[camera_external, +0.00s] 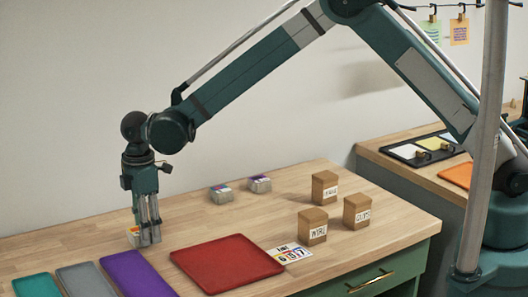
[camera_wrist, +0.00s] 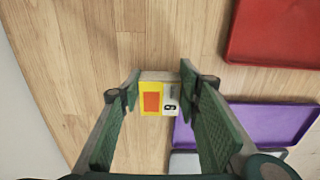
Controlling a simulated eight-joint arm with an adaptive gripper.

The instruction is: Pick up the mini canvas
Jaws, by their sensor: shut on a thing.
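The mini canvas, a small pale block with a yellow-and-orange picture and a black numeral on its face, is between the fingers of my gripper (camera_external: 147,240). In the external view the block (camera_external: 133,235) shows at the left of the fingertips, low over the wooden table near its back left. In the wrist view my gripper (camera_wrist: 160,88) has a finger on each side of the block (camera_wrist: 158,99). The gripper is shut on it. I cannot tell whether its underside touches the table.
A red tray (camera_external: 226,264) lies right of my gripper; purple (camera_external: 137,274), grey (camera_external: 86,280) and teal (camera_external: 37,285) trays lie in front. Two small blocks (camera_external: 220,194) (camera_external: 260,184) stand at the back. Three labelled brown boxes (camera_external: 312,226) and a number card (camera_external: 289,253) are right.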

